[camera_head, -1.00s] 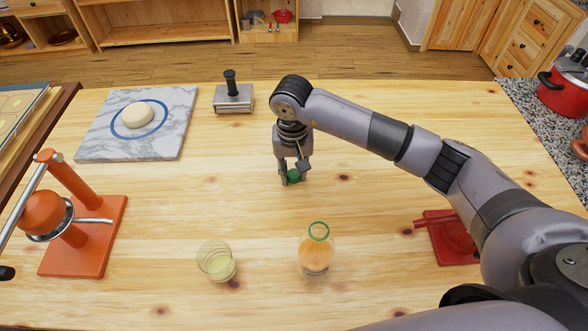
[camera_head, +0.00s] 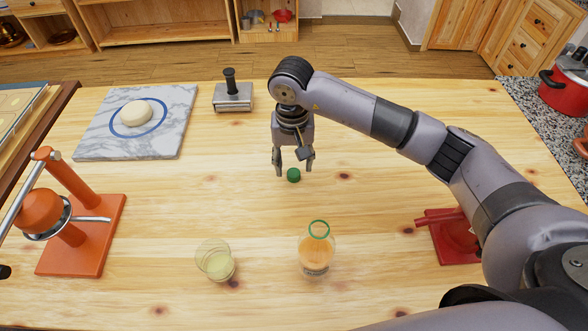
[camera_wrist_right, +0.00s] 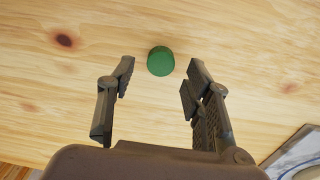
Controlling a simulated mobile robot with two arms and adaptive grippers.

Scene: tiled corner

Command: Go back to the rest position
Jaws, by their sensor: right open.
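My right gripper (camera_head: 294,168) is open and empty, pointing down just above the wooden table (camera_head: 400,290). A small green cap (camera_head: 293,175) lies on the table below its fingertips. In the right wrist view the cap (camera_wrist_right: 160,61) sits beyond and between the two spread fingers (camera_wrist_right: 158,82), apart from both. An open bottle of orange liquid (camera_head: 316,252) stands on the table in front of the gripper, with a green ring at its neck. My left gripper is not in view.
A glass with pale liquid (camera_head: 216,262) stands left of the bottle. An orange juicer press (camera_head: 85,235) is at left, a marble board (camera_head: 165,145) with dough behind it. A metal press (camera_head: 233,97) stands at the back. A red tool (camera_head: 450,240) lies partly behind my right arm.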

